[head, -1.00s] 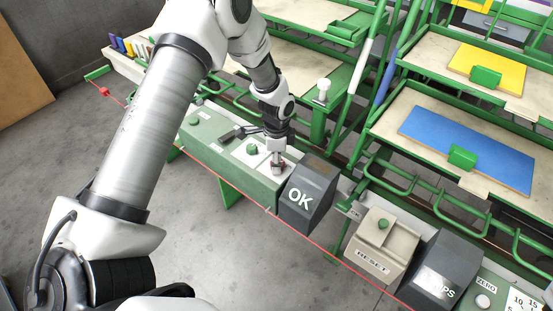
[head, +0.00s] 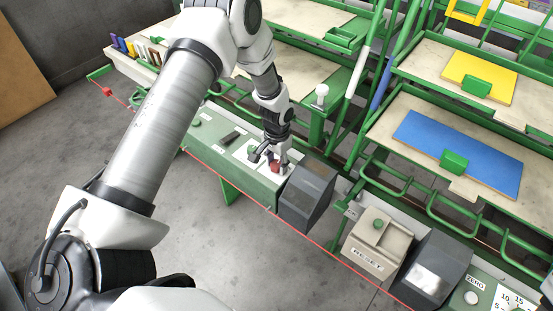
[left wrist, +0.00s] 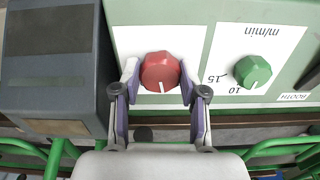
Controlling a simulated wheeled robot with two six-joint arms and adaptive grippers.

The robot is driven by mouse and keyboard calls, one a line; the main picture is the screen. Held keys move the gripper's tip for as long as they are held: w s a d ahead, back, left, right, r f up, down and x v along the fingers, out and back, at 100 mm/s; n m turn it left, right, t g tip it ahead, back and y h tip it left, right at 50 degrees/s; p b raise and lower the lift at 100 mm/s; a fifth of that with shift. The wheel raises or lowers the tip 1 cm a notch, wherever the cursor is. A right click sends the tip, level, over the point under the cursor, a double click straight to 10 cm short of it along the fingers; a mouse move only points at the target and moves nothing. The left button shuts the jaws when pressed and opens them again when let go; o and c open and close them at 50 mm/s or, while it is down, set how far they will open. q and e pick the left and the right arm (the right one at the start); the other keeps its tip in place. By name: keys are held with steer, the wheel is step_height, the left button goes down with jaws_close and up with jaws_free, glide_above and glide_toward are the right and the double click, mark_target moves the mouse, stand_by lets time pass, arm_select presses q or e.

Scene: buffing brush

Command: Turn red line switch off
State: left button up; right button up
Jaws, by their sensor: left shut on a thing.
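The red switch (head: 275,168) is a round red knob on a white plate on the green control panel (head: 250,187). In the left wrist view the red switch (left wrist: 160,71) shows a white mark pointing toward the bottom of the picture. My left gripper (head: 274,162) is at the knob from above. In the left wrist view the fingers of my left gripper (left wrist: 160,84) stand on either side of the knob and are shut on it. My right gripper is out of view.
A dark display box (head: 307,194) with a blank screen stands right beside the switch. A green dial (left wrist: 252,71) is on the other side. A beige RESET box (head: 376,244) and another dark box (head: 434,268) are farther right. A red line (head: 225,178) runs along the panel front.

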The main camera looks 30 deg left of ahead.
mark_target(277, 164)
arm_select(q)
steer(key=n+p, duration=0.2)
steer(key=n, duration=0.2)
steer(key=shift+s, duration=0.2)
steer(key=shift+d+f+n+p, duration=0.1)
steer(key=shift+n+p, duration=0.4)
steer(key=shift+n, duration=1)
steer(key=o, duration=1.1)
steer(key=shift+w, duration=0.1)
steer(key=shift+o, duration=0.2)
steer(key=shift+w, duration=0.1)
steer(key=shift+r, duration=0.3)
step_height(277, 164, up, 11)
steer(key=shift+r, duration=0.2)
